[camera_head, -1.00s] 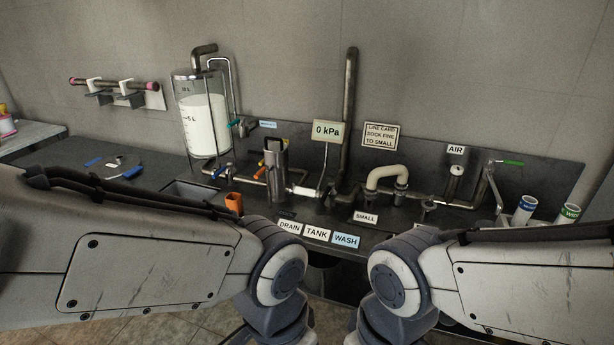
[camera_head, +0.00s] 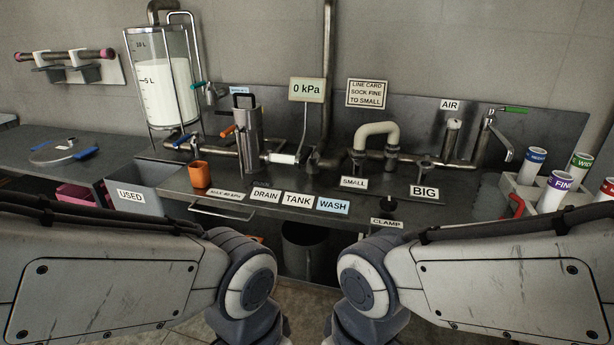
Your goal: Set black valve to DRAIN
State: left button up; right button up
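The DRAIN label (camera_head: 265,195), TANK label (camera_head: 298,199) and WASH label (camera_head: 333,205) stand in a row along the bench's front edge. A dark valve-like fitting (camera_head: 314,160) sits on the pipe behind them, below the 0 kPa sign. It may be the black valve; its handle and setting are too small to tell. A short white cylinder (camera_head: 283,158) lies on the pipe to its left. Only the links of my two arms show at the bottom left and right. Both grippers are out of the picture, and neither arm reaches the fitting.
A clear tank (camera_head: 160,85) of white liquid stands at the left, with a metal canister (camera_head: 248,130) and orange cup (camera_head: 200,175) nearer. A bin labelled USED (camera_head: 131,196) is at front left. Labelled white tubes (camera_head: 555,190) stand at right. A dark bucket (camera_head: 305,248) is below the bench.

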aim_at(307, 155)
jog(key=u, duration=1.5)
jog(key=i, duration=1)
jog(key=z, duration=1.95)
